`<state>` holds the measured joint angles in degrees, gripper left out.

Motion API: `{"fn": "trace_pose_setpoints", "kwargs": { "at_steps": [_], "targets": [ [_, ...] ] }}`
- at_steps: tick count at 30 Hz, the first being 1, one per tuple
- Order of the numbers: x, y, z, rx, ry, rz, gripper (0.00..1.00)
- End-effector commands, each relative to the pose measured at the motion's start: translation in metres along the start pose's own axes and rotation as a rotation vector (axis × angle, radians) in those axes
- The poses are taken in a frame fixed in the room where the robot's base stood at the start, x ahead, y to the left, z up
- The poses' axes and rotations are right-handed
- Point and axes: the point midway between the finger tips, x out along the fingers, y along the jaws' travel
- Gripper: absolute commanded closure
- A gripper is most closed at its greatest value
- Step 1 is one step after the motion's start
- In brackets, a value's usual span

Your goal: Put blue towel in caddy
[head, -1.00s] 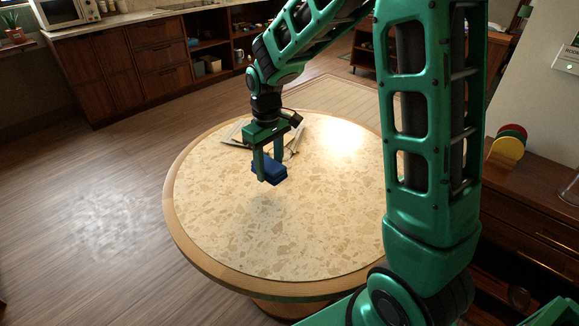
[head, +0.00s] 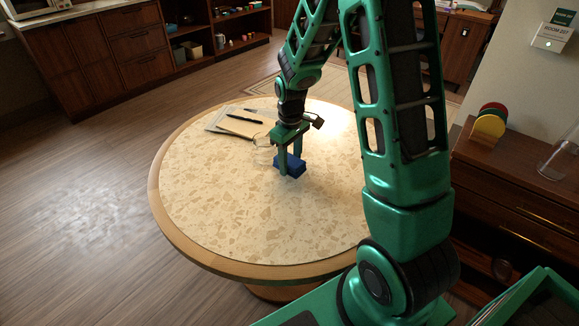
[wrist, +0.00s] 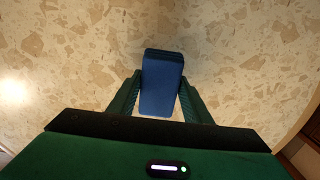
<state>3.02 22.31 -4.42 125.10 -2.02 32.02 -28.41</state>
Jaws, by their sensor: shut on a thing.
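The blue towel (head: 291,166) is a small folded dark blue block. My gripper (head: 290,168) is shut on it, above the round table. In the wrist view the towel (wrist: 162,82) sits between the two green fingers, its far end sticking out past the fingertips. I cannot tell exactly how far it is above the tabletop. I do not make out a caddy clearly; a green open-topped thing at the bottom right corner of the head view may be part of my own body.
The round table (head: 215,215) has a speckled top, mostly bare at the front. Papers with a pen (head: 243,119) lie at the back. A dark wood cabinet (head: 530,190) at right holds coloured discs (head: 489,122) and a glass vessel (head: 562,158).

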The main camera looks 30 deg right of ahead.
Motion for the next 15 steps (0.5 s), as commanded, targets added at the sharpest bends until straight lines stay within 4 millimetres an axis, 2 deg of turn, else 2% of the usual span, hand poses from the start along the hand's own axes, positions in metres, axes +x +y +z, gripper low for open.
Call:
{"fn": "trace_pose_setpoints", "kwargs": {
  "at_steps": [3,5,15],
  "targets": [
    [0.017,0.0,0.001,0.0,-0.003,-0.001,0.8],
    [0.021,0.0,0.0,0.0,-0.002,-0.001,0.8],
    [0.024,0.0,0.0,0.0,0.0,0.0,0.8]
  ]
}}
